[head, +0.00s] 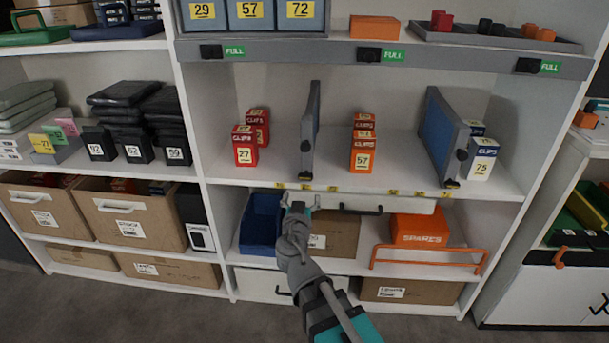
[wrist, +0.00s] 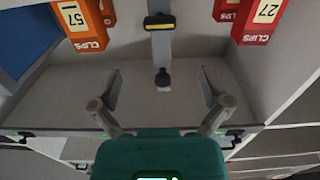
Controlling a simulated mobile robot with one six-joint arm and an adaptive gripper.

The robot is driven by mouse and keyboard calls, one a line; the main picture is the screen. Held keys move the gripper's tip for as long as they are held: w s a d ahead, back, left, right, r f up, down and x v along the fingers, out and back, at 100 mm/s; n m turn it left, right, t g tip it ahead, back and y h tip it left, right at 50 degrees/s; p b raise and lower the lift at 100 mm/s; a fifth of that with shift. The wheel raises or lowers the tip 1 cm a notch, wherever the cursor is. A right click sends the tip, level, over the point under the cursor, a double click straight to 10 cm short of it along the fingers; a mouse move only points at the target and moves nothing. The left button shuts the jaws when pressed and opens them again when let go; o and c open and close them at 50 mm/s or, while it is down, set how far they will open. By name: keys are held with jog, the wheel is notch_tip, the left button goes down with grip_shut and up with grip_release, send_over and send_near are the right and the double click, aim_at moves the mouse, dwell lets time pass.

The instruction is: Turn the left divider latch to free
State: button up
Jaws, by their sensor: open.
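The left divider (head: 310,130) stands upright on the middle shelf between red and orange clips boxes. A dark latch (head: 306,174) sits at the foot of its front edge. In the upside-down wrist view, a black latch bar with a yellow stripe (wrist: 160,22) lies crosswise on the grey divider, and a round black knob (wrist: 162,78) shows further along it. My gripper (head: 298,206) is open and empty, in front of and below the shelf edge. In the wrist view, its fingertips (wrist: 161,88) are spread either side of the divider's line, with no contact visible.
Red clips boxes (head: 244,146) stand left of the divider and orange ones (head: 363,154) right of it. The right divider (head: 443,135) stands farther right. Below are a blue bin (head: 260,225), a cardboard box (head: 335,233) and an orange rail (head: 430,263).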

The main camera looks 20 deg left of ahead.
aim_at(305, 176)
jog(key=x, duration=1)
jog(key=shift+w+a, duration=0.1)
jog(key=shift+w, duration=0.05)
jog(key=c, duration=1.1)
jog(key=shift+a, duration=0.15)
jog(key=shift+c, duration=0.3)
